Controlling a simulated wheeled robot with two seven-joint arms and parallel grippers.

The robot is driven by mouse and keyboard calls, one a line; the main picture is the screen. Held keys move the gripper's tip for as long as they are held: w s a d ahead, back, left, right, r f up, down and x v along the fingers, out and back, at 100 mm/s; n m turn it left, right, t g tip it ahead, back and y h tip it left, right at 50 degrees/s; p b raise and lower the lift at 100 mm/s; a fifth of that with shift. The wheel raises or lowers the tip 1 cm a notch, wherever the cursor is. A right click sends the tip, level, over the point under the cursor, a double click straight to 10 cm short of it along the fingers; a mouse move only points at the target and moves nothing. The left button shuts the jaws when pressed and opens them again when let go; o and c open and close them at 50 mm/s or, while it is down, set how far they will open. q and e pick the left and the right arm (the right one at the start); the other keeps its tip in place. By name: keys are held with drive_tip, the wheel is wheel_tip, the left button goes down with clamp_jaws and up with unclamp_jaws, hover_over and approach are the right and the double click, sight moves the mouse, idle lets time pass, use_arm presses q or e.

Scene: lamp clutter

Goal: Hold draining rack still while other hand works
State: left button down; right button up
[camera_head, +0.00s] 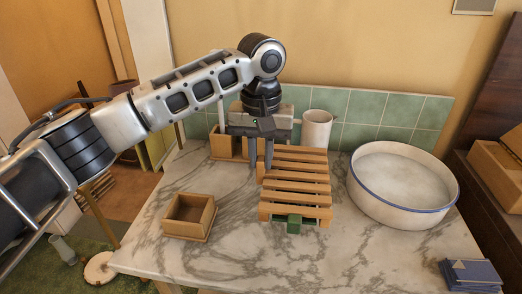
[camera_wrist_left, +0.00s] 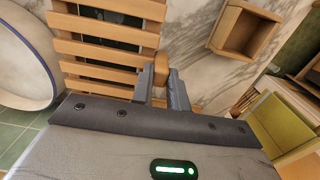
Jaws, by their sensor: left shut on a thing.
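The draining rack (camera_head: 295,178) is a slatted wooden stand on the marble counter in the head view. My left gripper (camera_head: 260,155) reaches over the counter and points down at the rack's left side. In the left wrist view its fingers (camera_wrist_left: 162,88) are shut on the end of a wooden piece at the edge of the rack (camera_wrist_left: 100,50). The gripper hides part of the rack's back left corner. My right gripper is in neither view.
A white basin with a blue rim (camera_head: 375,205) stands right of the rack. A small open wooden box (camera_head: 188,214) stands to its left. A white cup (camera_head: 316,130) is behind. A green block (camera_head: 294,224) shows at the rack's front. Blue items (camera_head: 470,274) lie front right.

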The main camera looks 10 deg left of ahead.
sight(261, 182)
use_arm(q)
drive_tip(key=shift+f, duration=4)
drive_tip(key=c, duration=1.6)
unclamp_jaws()
drive_tip(key=shift+f, duration=0.1)
clamp_jaws()
